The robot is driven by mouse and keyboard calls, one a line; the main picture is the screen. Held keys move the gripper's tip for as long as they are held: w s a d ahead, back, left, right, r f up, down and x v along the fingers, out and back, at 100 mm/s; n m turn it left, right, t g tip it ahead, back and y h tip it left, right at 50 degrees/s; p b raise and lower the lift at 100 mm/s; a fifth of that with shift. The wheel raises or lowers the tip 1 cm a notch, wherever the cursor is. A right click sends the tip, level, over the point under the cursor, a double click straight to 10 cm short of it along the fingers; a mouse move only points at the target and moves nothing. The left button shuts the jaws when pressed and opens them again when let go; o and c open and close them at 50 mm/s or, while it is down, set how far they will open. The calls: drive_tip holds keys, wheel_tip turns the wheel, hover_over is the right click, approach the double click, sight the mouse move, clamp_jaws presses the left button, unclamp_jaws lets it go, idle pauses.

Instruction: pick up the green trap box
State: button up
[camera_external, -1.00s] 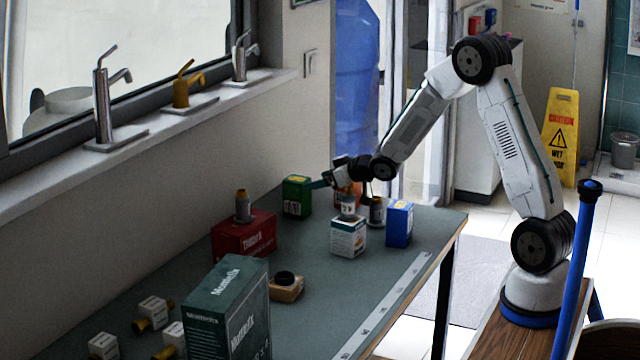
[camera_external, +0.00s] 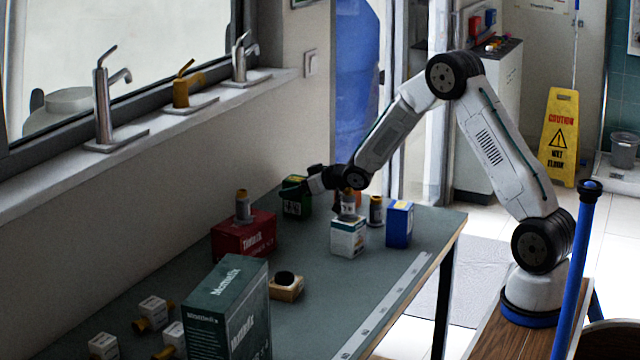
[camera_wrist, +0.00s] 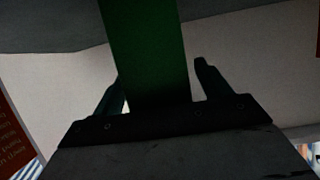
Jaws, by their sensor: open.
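The green trap box (camera_external: 297,208) stands upright at the far end of the grey-green table, close to the wall. My gripper (camera_external: 291,190) is at the box in the external view, its dark fingers overlapping the box's upper part. In the wrist view the green box (camera_wrist: 148,50) fills the middle as a dark green column between the two fingers of my gripper (camera_wrist: 158,85). The fingers stand apart, one on each side of the box. A small gap shows at the right finger; contact on the left is hard to tell.
A red box (camera_external: 243,236) with a grey fitting on top stands nearer on the left. A white box (camera_external: 348,238) and a blue box (camera_external: 399,224) stand to the right. A large dark green carton (camera_external: 228,310) is at the front. Mid-table is mostly clear.

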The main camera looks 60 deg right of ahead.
drive_tip(key=c, duration=1.2)
drive_tip(key=shift+r, duration=0.15)
